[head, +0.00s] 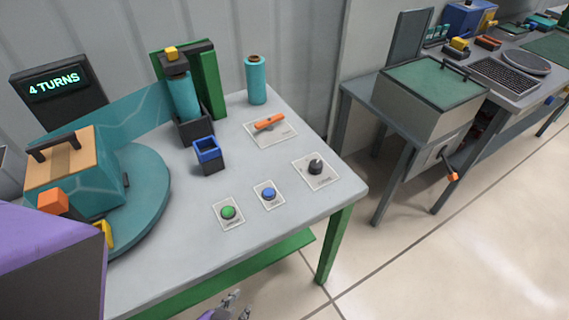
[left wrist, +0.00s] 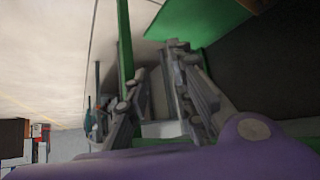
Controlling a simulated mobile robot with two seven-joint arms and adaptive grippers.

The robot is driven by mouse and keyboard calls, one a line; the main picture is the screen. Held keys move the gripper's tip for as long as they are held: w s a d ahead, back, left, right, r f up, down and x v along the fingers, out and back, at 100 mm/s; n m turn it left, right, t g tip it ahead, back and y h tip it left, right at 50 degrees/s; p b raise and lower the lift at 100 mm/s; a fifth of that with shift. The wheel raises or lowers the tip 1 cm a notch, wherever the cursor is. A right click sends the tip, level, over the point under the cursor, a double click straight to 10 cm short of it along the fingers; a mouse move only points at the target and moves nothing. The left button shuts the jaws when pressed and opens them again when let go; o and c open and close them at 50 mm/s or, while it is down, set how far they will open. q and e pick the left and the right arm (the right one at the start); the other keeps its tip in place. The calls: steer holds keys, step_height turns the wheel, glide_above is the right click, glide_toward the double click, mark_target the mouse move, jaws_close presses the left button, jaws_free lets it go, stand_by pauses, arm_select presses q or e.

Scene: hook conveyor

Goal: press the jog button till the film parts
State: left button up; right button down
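A green button (head: 228,212) and a blue button (head: 269,194) sit on white plates near the table's front edge; their labels are too small to read. A teal film (head: 128,108) stretches unbroken from the roll (head: 184,98) on the green post to the wrapped box (head: 75,178) on the round turntable (head: 150,195). My left gripper (head: 231,306) is low at the bottom edge, in front of the table and apart from the buttons. In the left wrist view its fingers (left wrist: 157,72) stand apart with nothing between them. My right gripper is not in view.
A display (head: 56,82) reads "4 TURNS". A black knob (head: 316,167), an orange lever (head: 270,122), a blue-rimmed holder (head: 207,155) and a spare teal roll (head: 256,80) share the table (head: 305,118). Other benches stand at the right, with open floor before them.

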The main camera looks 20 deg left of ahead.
arm_select(q)
steer(key=shift+a, duration=0.1)
jaws_close()
steer(key=shift+d, duration=0.2)
steer(key=shift+a, duration=0.15)
stand_by(0.6)
